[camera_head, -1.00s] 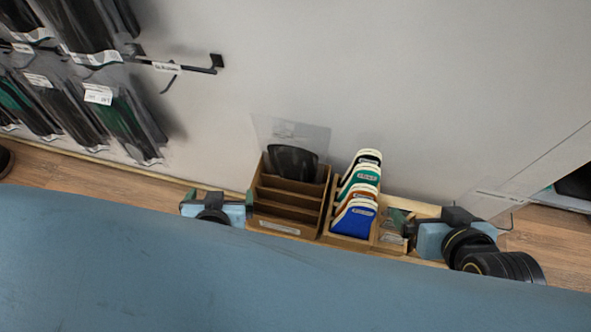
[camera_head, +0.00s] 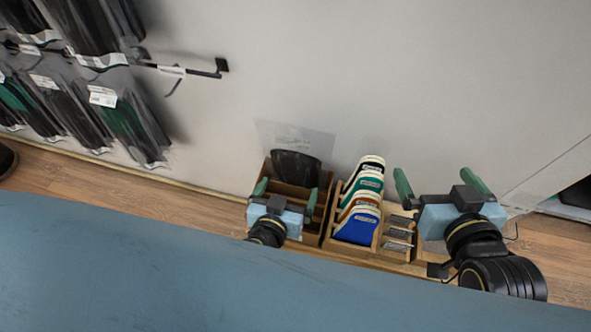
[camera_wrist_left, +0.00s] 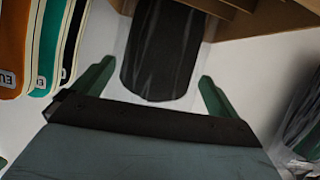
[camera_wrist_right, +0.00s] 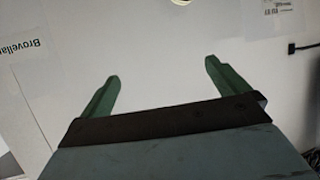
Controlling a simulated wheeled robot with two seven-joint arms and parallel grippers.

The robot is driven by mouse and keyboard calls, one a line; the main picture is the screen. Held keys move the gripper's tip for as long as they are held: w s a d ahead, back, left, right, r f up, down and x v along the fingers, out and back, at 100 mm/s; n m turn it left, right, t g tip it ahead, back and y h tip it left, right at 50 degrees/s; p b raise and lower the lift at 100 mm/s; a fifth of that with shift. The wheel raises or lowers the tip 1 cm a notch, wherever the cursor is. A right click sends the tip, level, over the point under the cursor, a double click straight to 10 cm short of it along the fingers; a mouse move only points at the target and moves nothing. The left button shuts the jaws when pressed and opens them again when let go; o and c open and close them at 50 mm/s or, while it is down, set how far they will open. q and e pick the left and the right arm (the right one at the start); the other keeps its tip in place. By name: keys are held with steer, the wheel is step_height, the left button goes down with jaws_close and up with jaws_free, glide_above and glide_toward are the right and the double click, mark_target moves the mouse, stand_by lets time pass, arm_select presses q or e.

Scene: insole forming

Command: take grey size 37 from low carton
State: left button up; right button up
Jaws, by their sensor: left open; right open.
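The low brown carton (camera_head: 328,211) with dividers stands on the low ledge by the wall. A dark grey-black insole packet (camera_head: 295,167) in clear film stands upright at its back; I cannot read its size. My left gripper (camera_head: 286,194) is open over the carton's front part. In the left wrist view, the packet (camera_wrist_left: 160,55) lies between and beyond the open fingertips (camera_wrist_left: 156,72), with no grip visible. My right gripper (camera_head: 433,172) is open and empty to the right of the carton, facing bare wall in its wrist view (camera_wrist_right: 162,70).
A wooden rack beside the carton holds black, green, orange and blue insoles (camera_head: 356,228). A small tray of metal-looking pieces (camera_head: 398,235) sits right of it. Dark packets hang on wall hooks (camera_head: 120,115) at left. A blue surface (camera_head: 200,285) fills the foreground.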

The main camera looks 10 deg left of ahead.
mark_target(294, 173)
arm_select(q)
steer(key=b+x, duration=0.1)
steer(key=x, duration=0.3)
steer(key=shift+w+a+f, duration=0.15)
steer(key=shift+w+a, duration=0.05)
steer(key=shift+w, duration=0.05)
steer(key=shift+w+f, duration=0.15)
steer(key=shift+w, duration=0.35)
steer(key=c, duration=1.1)
arm_select(e)
steer(key=r+t, duration=0.1)
steer(key=w+r+t, duration=0.1)
steer(key=a+r+y, duration=0.1)
steer(key=r, duration=0.1)
steer(key=shift+w+a+t, duration=0.1)
steer(key=shift+w+t, duration=0.1)
steer(key=shift+t, duration=0.2)
